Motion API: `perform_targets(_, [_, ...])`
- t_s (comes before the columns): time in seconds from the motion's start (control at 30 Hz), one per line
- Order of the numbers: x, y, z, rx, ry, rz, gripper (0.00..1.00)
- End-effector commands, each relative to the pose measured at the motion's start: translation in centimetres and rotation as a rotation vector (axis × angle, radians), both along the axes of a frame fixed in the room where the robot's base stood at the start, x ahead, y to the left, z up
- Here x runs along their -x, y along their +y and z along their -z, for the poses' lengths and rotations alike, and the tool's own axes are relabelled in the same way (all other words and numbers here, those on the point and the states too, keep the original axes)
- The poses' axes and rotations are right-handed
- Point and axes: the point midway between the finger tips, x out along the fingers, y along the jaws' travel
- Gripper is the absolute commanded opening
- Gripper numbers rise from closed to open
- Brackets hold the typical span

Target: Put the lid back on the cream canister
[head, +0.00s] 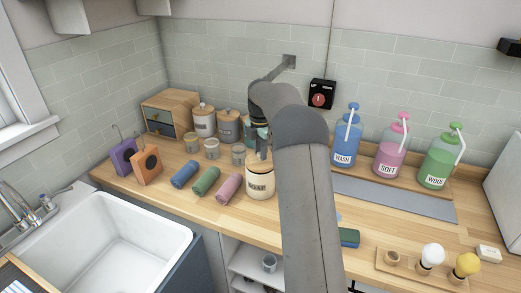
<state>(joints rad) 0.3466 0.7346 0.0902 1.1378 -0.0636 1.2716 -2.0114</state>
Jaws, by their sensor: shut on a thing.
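The cream canister (260,184), with a dark label, stands upright on the wooden counter just left of my arm. My gripper (262,152) points down right above its mouth and is shut on the light wooden lid (255,159). The lid is at the canister's top. I cannot tell whether it rests on the rim or is slightly above it. My arm and gripper hide the right part of the lid and canister top.
Rolled blue (185,174), green (206,181) and pink (228,187) towels lie left of the canister. Small jars and lidded canisters (203,122) stand behind. Pump bottles (346,138) stand right of my arm. The sink (110,240) is at front left.

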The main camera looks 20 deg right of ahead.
Motion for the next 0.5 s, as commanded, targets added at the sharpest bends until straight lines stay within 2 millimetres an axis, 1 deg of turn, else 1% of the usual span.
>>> perform_targets(0.27, [-0.01, 0.00, 0.02, 0.000, 0.000, 0.000, 0.00])
perform_targets(0.3, [-0.01, 0.00, 0.02, 0.000, 0.000, 0.000, 0.30])
perform_targets(0.37, [-0.01, 0.00, 0.02, 0.000, 0.000, 0.000, 0.47])
perform_targets(0.5, [-0.01, 0.01, 0.02, 0.000, 0.000, 0.000, 0.48])
